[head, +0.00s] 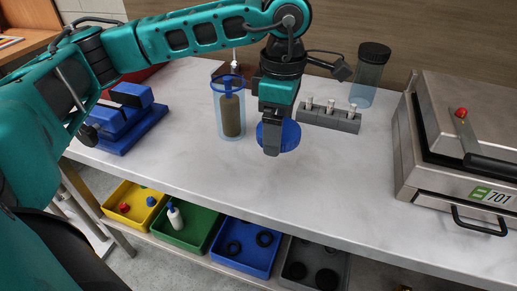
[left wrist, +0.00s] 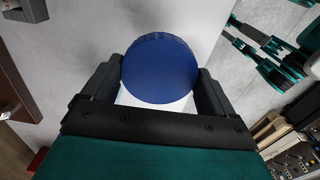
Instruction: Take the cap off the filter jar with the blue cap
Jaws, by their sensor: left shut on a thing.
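A clear filter jar (head: 232,118) with a blue rim and dark contents stands open on the counter, left of my left gripper. My left gripper (head: 272,140) is shut on a round blue cap (head: 290,136), which is off the jar and to its right. The cap (left wrist: 159,69) fills the space between the two fingers in the left wrist view. It appears held above the counter; the exact gap is hard to tell. My right gripper is in neither view.
A second clear jar with a black cap (head: 373,56) stands at the back. A grey block (head: 328,117) with metal pegs stands before it. A metal appliance (head: 460,140) is on the right, a blue block stand (head: 125,125) on the left. Colored bins (head: 245,245) sit below. The counter's front middle is clear.

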